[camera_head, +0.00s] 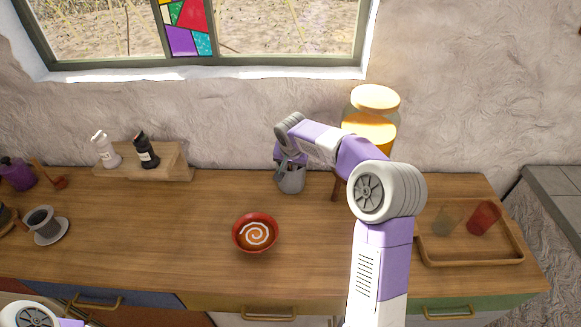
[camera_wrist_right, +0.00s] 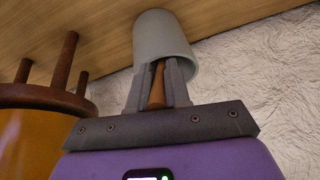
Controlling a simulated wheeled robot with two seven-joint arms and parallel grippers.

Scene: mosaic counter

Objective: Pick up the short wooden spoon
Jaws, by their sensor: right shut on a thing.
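A grey cup (camera_head: 291,183) stands at the back of the wooden counter, near the wall. My right gripper (camera_head: 288,163) reaches down into its mouth. In the right wrist view, the gripper (camera_wrist_right: 158,82) is shut on the brown handle of the wooden spoon (camera_wrist_right: 157,92), with the fingertips inside the cup (camera_wrist_right: 162,35). The spoon's lower part is hidden in the cup, and its full length does not show. My left gripper is out of view; only part of the left arm shows at the bottom left.
An orange-filled jar (camera_head: 372,105) stands on a legged wooden stand (camera_wrist_right: 45,97) close beside my right gripper. A red bowl (camera_head: 255,246) sits in front. A wooden tray (camera_head: 470,262) with two cups is at right. A wooden riser (camera_head: 175,170) with two bottles is at left.

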